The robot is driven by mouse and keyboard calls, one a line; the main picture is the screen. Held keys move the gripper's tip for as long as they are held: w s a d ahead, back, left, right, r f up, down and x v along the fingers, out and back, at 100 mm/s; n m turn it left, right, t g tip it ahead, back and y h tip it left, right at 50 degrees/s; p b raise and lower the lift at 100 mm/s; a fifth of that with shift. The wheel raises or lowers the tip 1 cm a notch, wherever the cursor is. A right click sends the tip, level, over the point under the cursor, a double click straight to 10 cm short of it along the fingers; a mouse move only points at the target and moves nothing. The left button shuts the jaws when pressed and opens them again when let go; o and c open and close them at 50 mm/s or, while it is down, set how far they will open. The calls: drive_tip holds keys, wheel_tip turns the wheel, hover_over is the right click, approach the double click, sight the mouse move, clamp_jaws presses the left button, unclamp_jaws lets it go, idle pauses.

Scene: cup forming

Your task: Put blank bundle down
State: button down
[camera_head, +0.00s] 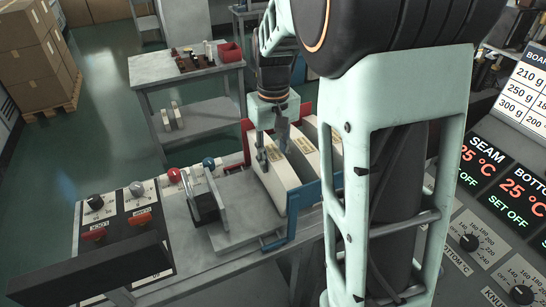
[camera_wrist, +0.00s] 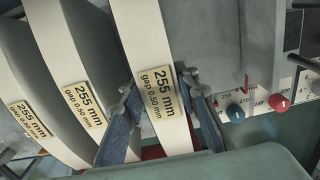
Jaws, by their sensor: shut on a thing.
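My gripper (camera_head: 272,145) is shut on the leftmost of several cream blank bundles (camera_head: 280,190) in the head view. In the wrist view my gripper's fingers (camera_wrist: 163,112) lie on both sides of this bundle (camera_wrist: 143,30), beside its yellow label reading 255 mm, gap 0.50 mm. The bundle stands on edge in a holder with a blue front frame (camera_head: 299,200). Its lower edge is hidden, so I cannot tell whether it rests on the holder's floor.
Similar labelled bundles (camera_wrist: 62,60) stand close alongside. Left of the holder are a grey metal fixture (camera_head: 207,205) and a panel with knobs (camera_head: 120,212). A grey table (camera_head: 160,75) with a red bin (camera_head: 230,52) stands behind. Heater controls (camera_head: 500,190) are at right.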

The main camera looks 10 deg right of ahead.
drive_tip(key=c, duration=1.5)
unclamp_jaws()
drive_tip(key=shift+f, duration=0.1)
wheel_tip(320, 180, up, 12)
